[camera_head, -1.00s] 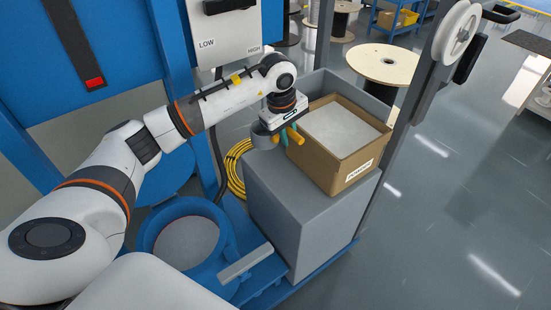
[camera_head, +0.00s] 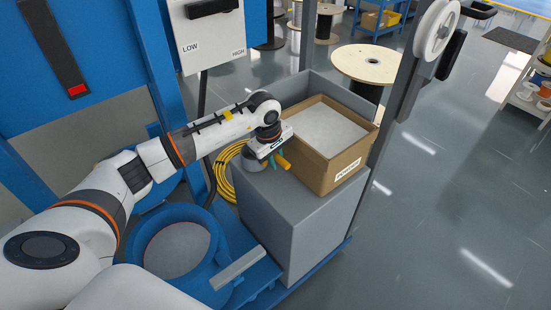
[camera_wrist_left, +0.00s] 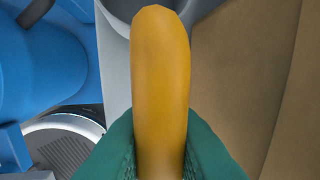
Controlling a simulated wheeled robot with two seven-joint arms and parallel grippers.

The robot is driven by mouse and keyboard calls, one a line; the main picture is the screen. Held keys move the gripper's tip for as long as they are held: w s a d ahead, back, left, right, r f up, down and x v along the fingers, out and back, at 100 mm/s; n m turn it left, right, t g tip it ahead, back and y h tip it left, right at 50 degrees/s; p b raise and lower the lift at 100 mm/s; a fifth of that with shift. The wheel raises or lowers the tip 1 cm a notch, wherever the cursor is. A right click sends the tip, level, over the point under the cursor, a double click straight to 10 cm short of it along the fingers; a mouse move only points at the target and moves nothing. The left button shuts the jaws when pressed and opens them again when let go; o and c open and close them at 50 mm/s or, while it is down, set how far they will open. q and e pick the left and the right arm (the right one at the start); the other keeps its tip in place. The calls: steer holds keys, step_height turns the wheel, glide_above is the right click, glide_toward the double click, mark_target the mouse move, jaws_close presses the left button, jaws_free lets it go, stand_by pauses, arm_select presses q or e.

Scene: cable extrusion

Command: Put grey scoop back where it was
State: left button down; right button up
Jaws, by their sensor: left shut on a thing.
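My left gripper (camera_head: 275,158) is shut on the yellow handle (camera_head: 284,165) of the grey scoop (camera_head: 252,163). In the left wrist view the yellow handle (camera_wrist_left: 160,75) stands between the green fingers of the gripper (camera_wrist_left: 160,142). The scoop's grey cup is at the far left corner of the grey cabinet's top (camera_head: 290,199), left of the cardboard box. I cannot tell whether it touches the cabinet. The right gripper is not in view.
The cardboard box (camera_head: 343,170), labelled and full of pale powder (camera_head: 322,128), stands on the cabinet close to the gripper. A round blue hopper (camera_head: 207,254) is at the lower left. Yellow cable (camera_head: 226,178) is coiled behind. Free cabinet top lies in front of the box.

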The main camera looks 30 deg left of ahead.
arm_select(q)
steer(key=c, duration=1.4)
jaws_free()
steer(key=shift+o, duration=0.2)
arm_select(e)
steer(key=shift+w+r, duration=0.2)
arm_select(q)
steer(key=shift+r, duration=0.1)
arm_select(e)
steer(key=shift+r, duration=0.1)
